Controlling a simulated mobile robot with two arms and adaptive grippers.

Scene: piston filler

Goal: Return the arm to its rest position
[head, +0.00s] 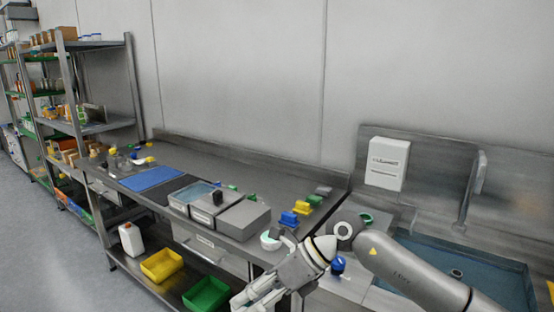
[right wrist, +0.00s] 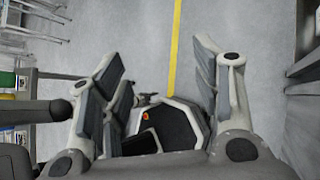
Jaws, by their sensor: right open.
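My right arm (head: 415,272) comes in from the lower right in the head view and bends at its grey-and-white wrist. My right gripper (head: 256,298) hangs in front of the bench's front edge, pointing down and left. In the right wrist view the right gripper (right wrist: 165,85) has its fingers spread wide apart with nothing between them. Behind them is grey floor (right wrist: 145,40) with a yellow line (right wrist: 174,45). My left gripper is not in view.
The steel bench (head: 285,187) holds a blue mat (head: 151,178), grey boxes (head: 243,219) and small coloured parts. Below are a yellow bin (head: 162,266) and a green bin (head: 206,294). A sink (head: 470,270) is at right, shelves (head: 85,128) at left.

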